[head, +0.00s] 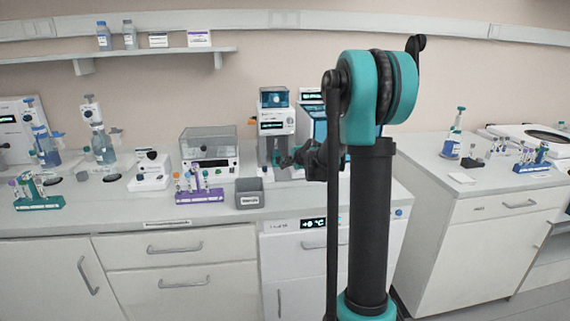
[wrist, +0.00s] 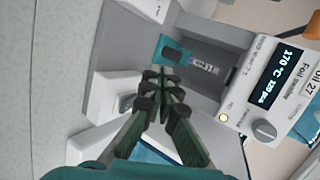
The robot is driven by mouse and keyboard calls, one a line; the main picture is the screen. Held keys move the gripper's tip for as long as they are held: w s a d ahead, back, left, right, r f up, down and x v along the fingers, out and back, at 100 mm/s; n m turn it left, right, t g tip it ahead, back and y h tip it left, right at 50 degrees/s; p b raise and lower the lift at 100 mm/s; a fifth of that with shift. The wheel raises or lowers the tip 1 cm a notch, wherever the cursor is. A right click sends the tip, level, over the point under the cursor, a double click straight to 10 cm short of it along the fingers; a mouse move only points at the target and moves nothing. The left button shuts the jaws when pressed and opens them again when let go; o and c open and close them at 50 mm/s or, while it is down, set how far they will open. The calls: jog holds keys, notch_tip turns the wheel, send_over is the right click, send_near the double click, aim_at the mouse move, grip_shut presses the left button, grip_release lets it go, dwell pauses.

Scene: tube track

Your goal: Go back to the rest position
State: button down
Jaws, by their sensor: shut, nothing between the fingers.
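My arm stands in the middle right of the head view, with a teal joint at its top. My gripper (head: 300,160) shows small and dark, left of my arm at the back of the counter, in front of the white instruments. In the wrist view my gripper (wrist: 160,78) has its fingertips together with nothing between them. Beyond the tips is the grey bay of a white foil sealer (wrist: 240,90), with a teal labelled piece (wrist: 172,50) inside. I cannot tell whether the tips touch it.
The counter (head: 100,220) holds a purple tube rack (head: 200,196), a grey bin (head: 249,193), a green rack (head: 38,202) and a lidded instrument (head: 208,150). A second counter (head: 480,195) stands at right with another rack (head: 532,167). A shelf (head: 130,53) hangs above.

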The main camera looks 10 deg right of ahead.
jog(key=s+n, duration=0.2)
jog(key=s, duration=0.3)
jog(key=s+n+g, duration=0.1)
jog(key=s+n, duration=0.1)
jog(key=s, duration=0.3)
jog(key=s+n, duration=0.2)
jog(key=s, duration=0.4)
jog(key=shift+a+f+g+h, duration=0.1)
jog(key=shift+f+g+h, duration=0.15)
jog(key=shift+g+h, duration=0.15)
jog(key=s+d+f+n+g+h, duration=0.1)
jog(key=s+f+n, duration=0.3)
jog(key=s, duration=1)
jog(key=s+d+f+n+g+h, duration=0.1)
jog(key=s+f+n+g, duration=0.3)
jog(key=s+f, duration=0.6)
jog(key=s+n, duration=0.1)
jog(key=s, duration=0.4)
jog(key=shift+f+g, duration=0.15)
jog(key=shift+g, duration=0.15)
